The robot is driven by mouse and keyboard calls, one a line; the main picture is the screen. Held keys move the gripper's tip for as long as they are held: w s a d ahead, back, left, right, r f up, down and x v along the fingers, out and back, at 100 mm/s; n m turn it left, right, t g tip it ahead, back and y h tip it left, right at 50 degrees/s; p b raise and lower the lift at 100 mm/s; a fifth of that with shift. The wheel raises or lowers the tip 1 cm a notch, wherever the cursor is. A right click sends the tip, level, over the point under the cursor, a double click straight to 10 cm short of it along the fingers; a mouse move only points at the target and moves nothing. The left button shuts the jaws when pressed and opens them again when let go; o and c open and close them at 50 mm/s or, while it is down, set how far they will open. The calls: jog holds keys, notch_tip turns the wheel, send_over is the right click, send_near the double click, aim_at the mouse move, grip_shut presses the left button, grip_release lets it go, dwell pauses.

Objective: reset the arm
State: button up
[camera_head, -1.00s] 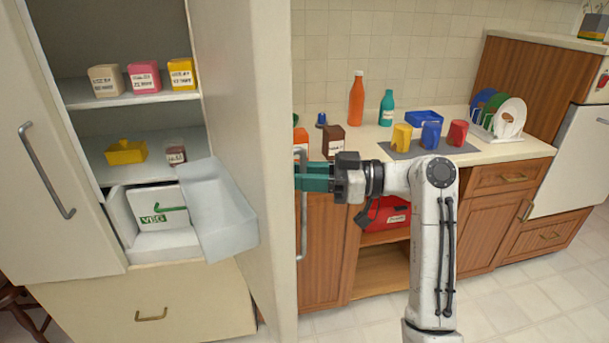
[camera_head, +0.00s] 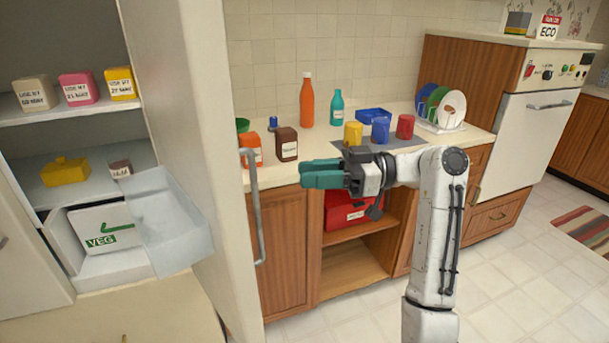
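My arm stands at the right of centre, with a white upright link and a bent elbow. Its forearm points left. My gripper (camera_head: 303,175) has two teal fingers lying close together, one above the other, and they look shut. Nothing shows between them. The gripper hangs in the air in front of the counter and the lower cabinet, apart from the objects on the counter. Its dark body covers part of the red box behind it.
An open fridge at left has a drawer (camera_head: 175,225) pulled out; its door handle (camera_head: 257,210) stands left of my gripper. The counter holds an orange bottle (camera_head: 307,100), a brown carton (camera_head: 287,144), cups and a plate rack. A red box (camera_head: 343,214) sits below.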

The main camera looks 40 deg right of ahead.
dwell(0.4)
jog(key=s+a+f+m+g+h, duration=0.1)
jog(key=s+a+f+m+h, duration=0.15)
jog(key=f, duration=0.65)
jog(key=s+a+f+m+g+h, duration=0.15)
jog(key=a+f, duration=0.25)
jog(key=f, duration=0.4)
jog(key=s+a+f+m+g+h, duration=0.2)
jog(key=a+f+m+h, duration=0.1)
jog(key=f, duration=0.6)
jog(key=s+f+m+g+h, duration=0.2)
jog(key=s+f, duration=0.3)
jog(key=s, duration=0.6)
jog(key=s+f+m+g+h+p, duration=0.1)
jog(key=s+f+g+h, duration=0.2)
jog(key=s, duration=0.7)
notch_tip(320, 180, down, 3)
jog(key=shift+s+f+m+h, duration=0.1)
jog(key=shift+s+m+h, duration=0.3)
jog(key=shift+h, duration=0.8)
jog(key=shift+g, duration=0.25)
